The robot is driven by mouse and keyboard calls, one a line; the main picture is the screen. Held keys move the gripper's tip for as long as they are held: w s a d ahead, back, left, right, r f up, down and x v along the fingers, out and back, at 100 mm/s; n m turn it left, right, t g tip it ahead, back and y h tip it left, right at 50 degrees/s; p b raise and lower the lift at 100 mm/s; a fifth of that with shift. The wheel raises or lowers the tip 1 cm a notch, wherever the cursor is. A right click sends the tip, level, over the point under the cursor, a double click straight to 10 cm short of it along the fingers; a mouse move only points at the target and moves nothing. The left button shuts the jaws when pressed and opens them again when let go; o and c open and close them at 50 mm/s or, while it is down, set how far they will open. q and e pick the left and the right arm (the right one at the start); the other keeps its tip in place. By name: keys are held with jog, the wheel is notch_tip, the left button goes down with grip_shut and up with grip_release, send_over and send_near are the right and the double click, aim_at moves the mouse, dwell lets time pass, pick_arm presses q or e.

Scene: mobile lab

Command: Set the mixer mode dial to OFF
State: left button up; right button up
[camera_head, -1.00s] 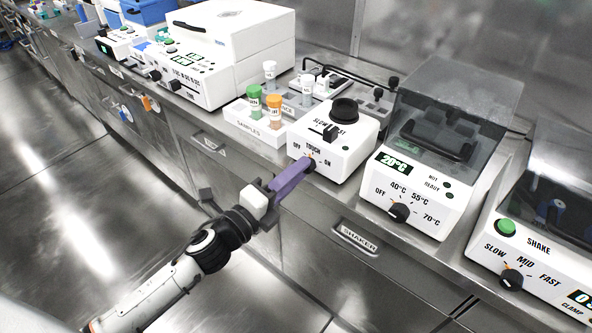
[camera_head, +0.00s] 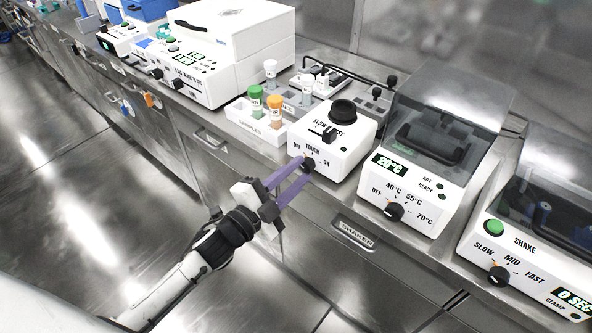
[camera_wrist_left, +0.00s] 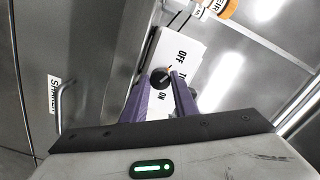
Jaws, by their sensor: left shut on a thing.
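The mixer (camera_head: 337,143) is a white box with a black cup on top and a slider marked SLOW and FAST. Its black mode dial (camera_head: 309,165) is on the front, among the labels OFF, TOUCH and ON. My left gripper (camera_head: 303,168) has its purple fingers shut on this dial, reaching in from the lower left. In the left wrist view, the dial (camera_wrist_left: 160,77) sits between the fingertips, and the fingers partly cover the labels. I cannot tell surely which label the dial points to. My right gripper is not in view.
A white sample rack (camera_head: 256,124) with capped tubes stands left of the mixer. A heater with a dark lid (camera_head: 455,110) stands close on its right, then a shaker (camera_head: 530,245). Drawer handles (camera_head: 354,232) line the bench front; the floor before it is clear.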

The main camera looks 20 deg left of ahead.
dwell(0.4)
pick_arm(q)
jog(key=shift+f, duration=0.1)
jog(key=o, duration=1.1)
jog(key=shift+c, duration=0.2)
jog(key=v, duration=1)
jog(key=shift+s, duration=0.15)
jog(key=s+d+f+n+g+y, duration=0.1)
jog(key=s+f+n+g+y, duration=0.1)
jog(key=s+f+n+g, duration=0.2)
jog(key=s+d+f+n+g+y, duration=0.1)
jog(key=s+f+n+g, duration=0.3)
jog(key=s+f+n, duration=0.6)
notch_tip(320, 180, down, 7)
jog(key=shift+s+d+r+g+y, duration=0.2)
jog(key=shift+s+d+g+y, duration=0.15)
jog(key=shift+s+d, duration=0.5)
